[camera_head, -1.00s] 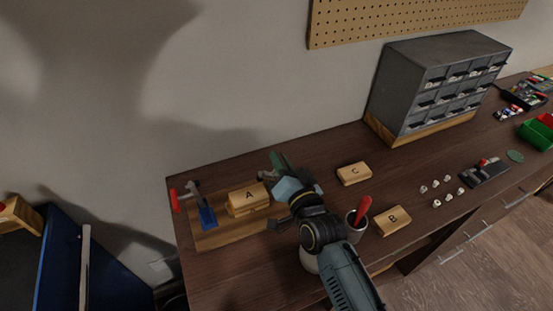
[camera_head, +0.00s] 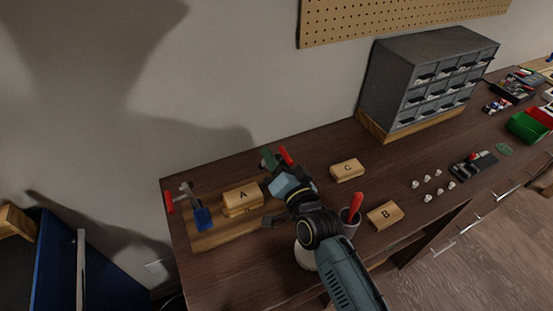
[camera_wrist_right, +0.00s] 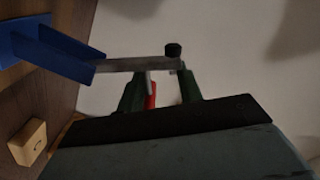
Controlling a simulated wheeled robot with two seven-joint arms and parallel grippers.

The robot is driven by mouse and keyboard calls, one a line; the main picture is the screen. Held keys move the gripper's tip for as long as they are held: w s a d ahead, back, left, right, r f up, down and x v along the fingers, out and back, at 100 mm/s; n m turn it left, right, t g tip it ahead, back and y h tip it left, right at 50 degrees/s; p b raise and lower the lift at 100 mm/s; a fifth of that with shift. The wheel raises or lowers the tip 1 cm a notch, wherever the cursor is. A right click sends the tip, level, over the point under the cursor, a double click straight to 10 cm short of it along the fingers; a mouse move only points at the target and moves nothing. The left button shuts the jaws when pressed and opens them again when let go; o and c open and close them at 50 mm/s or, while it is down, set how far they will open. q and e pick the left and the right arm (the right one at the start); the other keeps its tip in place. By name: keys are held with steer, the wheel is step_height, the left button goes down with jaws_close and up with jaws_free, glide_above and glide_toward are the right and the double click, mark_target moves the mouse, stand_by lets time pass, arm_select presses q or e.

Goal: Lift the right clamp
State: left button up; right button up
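The right clamp has a red handle (camera_head: 286,156) that shows behind my right gripper (camera_head: 270,161) at the right end of the wooden board (camera_head: 215,240). In the right wrist view the clamp shows a grey bar (camera_wrist_right: 130,64), blue jaw pieces and a black knob. The green fingers of the right gripper (camera_wrist_right: 160,88) stand on both sides of the clamp near its bar, with the red handle seen between them; they appear shut on it. My gripper hides most of the clamp in the head view. My left gripper is not in view.
Block A (camera_head: 242,197) lies on the board, with the left clamp (camera_head: 201,216) at its left. Block C (camera_head: 347,169), block B (camera_head: 385,215) and a cup with a red-handled tool (camera_head: 354,207) are right of my gripper. A drawer cabinet (camera_head: 388,85) stands at the back.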

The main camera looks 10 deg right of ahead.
steer(key=shift+s, duration=0.15)
steer(key=v, duration=1.3)
steer(key=shift+s, duration=0.15)
